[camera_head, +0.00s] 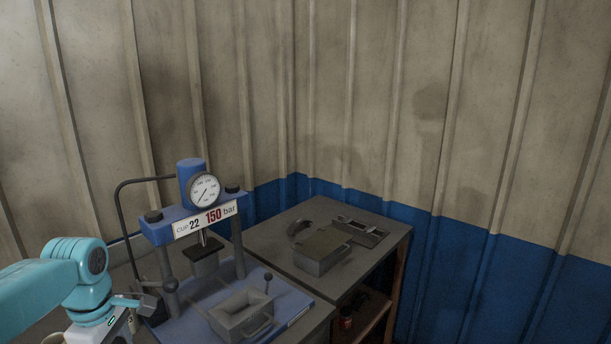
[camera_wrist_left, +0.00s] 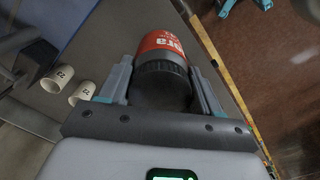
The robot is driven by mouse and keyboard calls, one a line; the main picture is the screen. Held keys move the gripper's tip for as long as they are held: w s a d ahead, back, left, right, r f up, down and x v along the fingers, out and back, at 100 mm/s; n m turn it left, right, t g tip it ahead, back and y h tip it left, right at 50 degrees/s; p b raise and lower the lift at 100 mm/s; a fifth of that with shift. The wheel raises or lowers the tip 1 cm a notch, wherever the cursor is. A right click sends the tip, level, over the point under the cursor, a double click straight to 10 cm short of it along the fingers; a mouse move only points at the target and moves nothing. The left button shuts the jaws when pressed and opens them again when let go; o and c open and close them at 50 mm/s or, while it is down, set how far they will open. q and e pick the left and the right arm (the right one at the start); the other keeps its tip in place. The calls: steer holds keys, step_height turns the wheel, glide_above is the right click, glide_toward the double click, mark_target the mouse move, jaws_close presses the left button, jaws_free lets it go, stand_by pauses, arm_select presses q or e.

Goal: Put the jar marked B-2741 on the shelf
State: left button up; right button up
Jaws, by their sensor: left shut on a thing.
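My left gripper (camera_wrist_left: 160,82) is shut on a jar (camera_wrist_left: 163,48) with a dark lid and a red-orange label in the left wrist view. White letters show on the label, but I cannot read a B-2741 mark. In the head view, my teal left arm comes in at the lower left, beside the blue press; the jar is not clear there. A lower shelf (camera_head: 372,314) shows under the grey table (camera_head: 385,238) at right. A small dark container with red on it (camera_head: 346,318) stands on that shelf. My right gripper is out of view.
The blue press (camera_head: 190,219) with a gauge and a "cue 22 150 bar" sign stands between my arm and the table. An open grey metal box (camera_head: 241,314) sits on its base. Metal parts lie on the table. Two white cups marked 22 (camera_wrist_left: 58,77) show in the wrist view.

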arm_select(q)
steer(key=d+f+m, duration=1.3)
steer(key=d+m, duration=0.2)
steer(key=m, duration=0.3)
steer(key=shift+w+d+f, duration=0.25)
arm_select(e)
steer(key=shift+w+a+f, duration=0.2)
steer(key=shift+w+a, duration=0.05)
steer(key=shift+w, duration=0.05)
arm_select(q)
steer(key=shift+s+r, duration=0.1)
